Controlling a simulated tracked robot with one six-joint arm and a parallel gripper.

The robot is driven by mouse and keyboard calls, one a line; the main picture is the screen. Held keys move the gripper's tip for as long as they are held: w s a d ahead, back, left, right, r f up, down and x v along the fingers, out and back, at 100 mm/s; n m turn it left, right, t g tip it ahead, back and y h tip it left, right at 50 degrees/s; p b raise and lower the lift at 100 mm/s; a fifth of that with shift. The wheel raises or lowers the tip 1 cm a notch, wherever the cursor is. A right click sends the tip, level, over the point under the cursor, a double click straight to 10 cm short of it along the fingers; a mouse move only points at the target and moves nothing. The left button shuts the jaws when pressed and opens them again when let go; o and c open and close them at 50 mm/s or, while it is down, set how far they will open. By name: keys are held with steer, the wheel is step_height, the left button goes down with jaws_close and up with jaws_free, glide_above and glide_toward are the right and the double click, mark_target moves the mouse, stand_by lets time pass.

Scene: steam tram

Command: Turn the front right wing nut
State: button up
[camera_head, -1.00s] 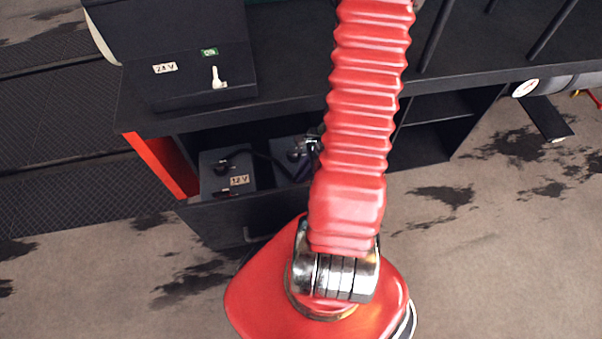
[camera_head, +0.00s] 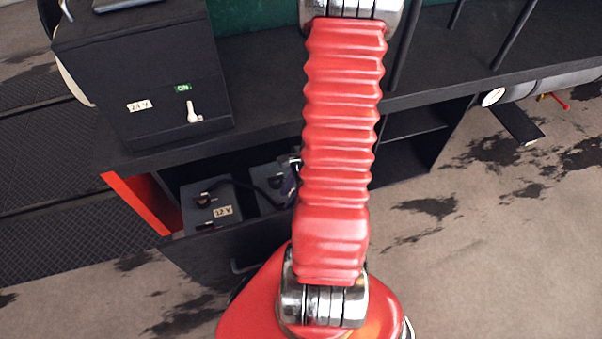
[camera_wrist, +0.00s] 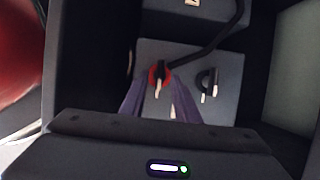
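In the wrist view, a wing nut (camera_wrist: 159,86) with a pale wing sits on a red-ringed terminal of a grey battery (camera_wrist: 221,59). A black cable runs from this terminal. A second wing nut (camera_wrist: 207,88) sits on a dark terminal to its right. My gripper (camera_wrist: 156,80) is open, its purple-grey fingers reaching toward the red-ringed terminal, one on each side of the wing nut. I cannot tell whether they touch it. In the head view, my arm hides most of the gripper and the wing nuts of the right battery (camera_head: 262,178).
A left battery (camera_head: 203,215) with a 12 V label stands beside it in an open black drawer (camera_head: 250,255). A black control box (camera_head: 150,75) with a switch sits on the bench above. The bench edge (camera_head: 235,140) overhangs the drawer. Stained floor (camera_head: 450,250) is clear at right.

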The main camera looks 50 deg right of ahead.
steer(key=v, duration=1.1)
stand_by(0.6)
steer(key=w+a+r+n+t+h, duration=0.1)
steer(key=w+a+r+n, duration=0.1)
steer(key=a+r+n, duration=1)
steer(key=w+a+r+n+t+h, duration=0.2)
steer(key=w+a+r+n, duration=0.1)
steer(key=a+r+n, duration=0.9)
steer(key=shift+w+r+n+h, duration=0.15)
steer(key=shift+w+n+h, duration=0.15)
steer(key=shift+n, duration=0.2)
steer(key=shift+s, duration=0.1)
